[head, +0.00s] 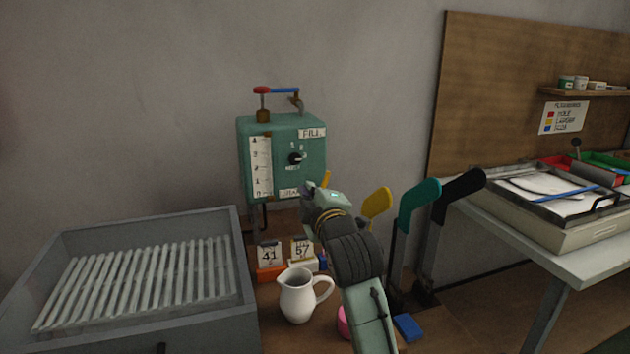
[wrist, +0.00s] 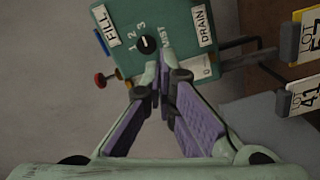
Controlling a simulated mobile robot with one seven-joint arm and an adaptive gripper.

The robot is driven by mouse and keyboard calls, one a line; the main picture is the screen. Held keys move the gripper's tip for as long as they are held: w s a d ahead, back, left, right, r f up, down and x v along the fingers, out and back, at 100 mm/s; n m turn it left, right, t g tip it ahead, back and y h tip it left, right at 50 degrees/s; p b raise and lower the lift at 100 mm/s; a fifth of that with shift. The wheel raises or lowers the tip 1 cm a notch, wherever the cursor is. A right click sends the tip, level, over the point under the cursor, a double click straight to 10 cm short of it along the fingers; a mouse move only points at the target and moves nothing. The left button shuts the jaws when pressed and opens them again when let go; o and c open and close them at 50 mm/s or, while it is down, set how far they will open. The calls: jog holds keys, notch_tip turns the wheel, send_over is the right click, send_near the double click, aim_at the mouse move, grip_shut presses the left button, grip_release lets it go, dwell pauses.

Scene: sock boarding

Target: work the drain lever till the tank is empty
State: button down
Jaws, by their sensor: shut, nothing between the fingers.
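The green tank (head: 283,128) hangs on the wall, with a white numbered gauge (head: 260,166), a black dial (head: 296,159) and FILL and DRAIN labels. The gauge's level is too small to read. A lever with a red knob and blue bar (head: 284,90) is on its top. In the wrist view, the tank (wrist: 172,20) is turned sideways, with the DRAIN label (wrist: 204,25) at right. My gripper (head: 309,188) is shut and empty in front of the tank's lower right; its fingertips (wrist: 160,80) lie below the dial in the wrist view. I cannot make out a drain lever; my gripper covers that area.
A grey slatted basin (head: 240,270) stands at left. A white jug (head: 297,296) and number cards (head: 302,250) stand below the tank. Yellow, teal (head: 415,203) and black sock boards stand right of my arm. A side table (head: 590,262) is further right.

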jog(key=w+d+f+p, duration=0.1)
jog(key=w+p, duration=0.2)
jog(key=w, duration=0.5)
jog(key=shift+w+d+f, duration=0.15)
jog(key=shift+w+f, duration=0.1)
jog(key=shift+w, duration=0.1)
jog(key=shift+d, duration=0.1)
jog(key=shift+m, duration=0.4)
